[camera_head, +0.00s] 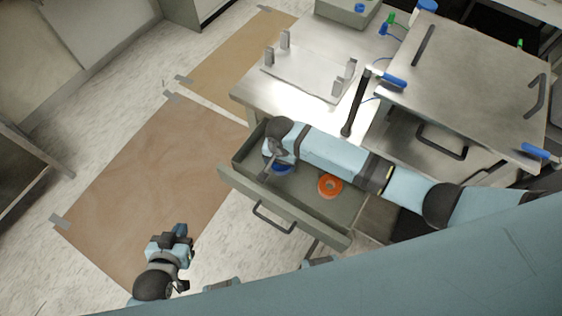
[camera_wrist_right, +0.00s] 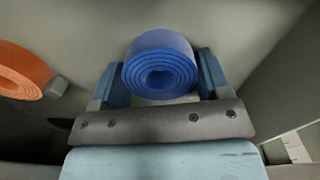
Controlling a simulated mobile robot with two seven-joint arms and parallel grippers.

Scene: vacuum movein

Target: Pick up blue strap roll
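The blue strap roll (camera_wrist_right: 160,66) lies in an open drawer (camera_head: 300,218) and shows as a coil in the right wrist view. In the head view only part of the blue roll (camera_head: 283,168) shows beside my right gripper (camera_head: 269,168), which reaches down into the drawer. In the right wrist view the fingers of my right gripper (camera_wrist_right: 160,85) are spread, one on each side of the roll. Firm contact cannot be made out. My left gripper (camera_head: 184,240) is over the floor at lower left, away from the drawer; its finger opening is unclear.
An orange roll (camera_head: 330,186) lies in the same drawer, right of the blue one; it also shows in the right wrist view (camera_wrist_right: 20,72). Drawer walls stand close around my right gripper. The metal worktop (camera_head: 262,92) is behind. Brown floor sheets (camera_head: 150,170) lie left.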

